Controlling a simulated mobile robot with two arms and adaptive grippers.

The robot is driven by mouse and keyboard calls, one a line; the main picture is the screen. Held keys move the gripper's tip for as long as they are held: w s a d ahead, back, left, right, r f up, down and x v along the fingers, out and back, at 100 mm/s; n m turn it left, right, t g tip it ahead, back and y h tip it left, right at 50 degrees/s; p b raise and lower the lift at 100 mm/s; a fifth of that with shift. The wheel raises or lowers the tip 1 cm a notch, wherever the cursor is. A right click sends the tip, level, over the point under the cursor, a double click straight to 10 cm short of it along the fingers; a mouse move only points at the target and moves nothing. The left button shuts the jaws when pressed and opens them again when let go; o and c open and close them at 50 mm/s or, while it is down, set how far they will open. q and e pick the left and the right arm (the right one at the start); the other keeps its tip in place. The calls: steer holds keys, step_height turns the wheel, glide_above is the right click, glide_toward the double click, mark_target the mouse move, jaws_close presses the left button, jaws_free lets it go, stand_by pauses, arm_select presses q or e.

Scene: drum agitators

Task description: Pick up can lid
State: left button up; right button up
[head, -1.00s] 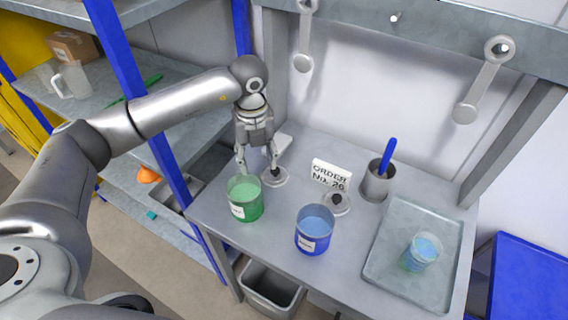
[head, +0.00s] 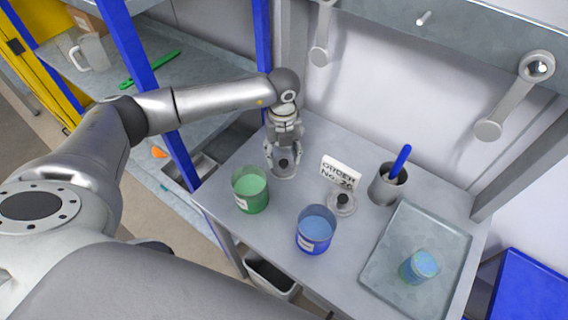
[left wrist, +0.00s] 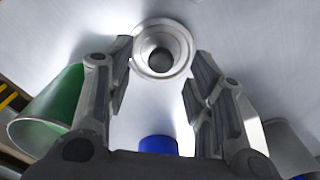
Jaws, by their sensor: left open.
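A round can lid with a black knob (head: 284,164) lies on the grey table behind the green can (head: 250,190). A second similar lid (head: 342,203) lies by the order sign, behind the blue can (head: 315,230). My left gripper (head: 283,160) is open and points down over the first lid, its fingers either side of the knob in the head view. In the left wrist view this lid (left wrist: 162,48) shows just beyond and between the open fingertips (left wrist: 160,70). I cannot tell whether the fingers touch it. My right gripper is not in view.
The order sign (head: 341,171) stands behind the second lid. A grey cup (head: 387,188) with a blue handle stands to its right. A tray (head: 378,272) holds a small cup (head: 420,266). A blue post (head: 168,130) stands left of the table.

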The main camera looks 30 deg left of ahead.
mark_target(283, 162)
arm_select(q)
step_height(283, 162, down, 3)
steer(key=shift+d+f+p, duration=0.1)
steer(key=shift+d+p, duration=0.05)
steer(key=shift+p, duration=0.45)
steer(key=shift+f, duration=0.1)
steer(key=shift+c, duration=0.9)
steer(key=c, duration=0.8)
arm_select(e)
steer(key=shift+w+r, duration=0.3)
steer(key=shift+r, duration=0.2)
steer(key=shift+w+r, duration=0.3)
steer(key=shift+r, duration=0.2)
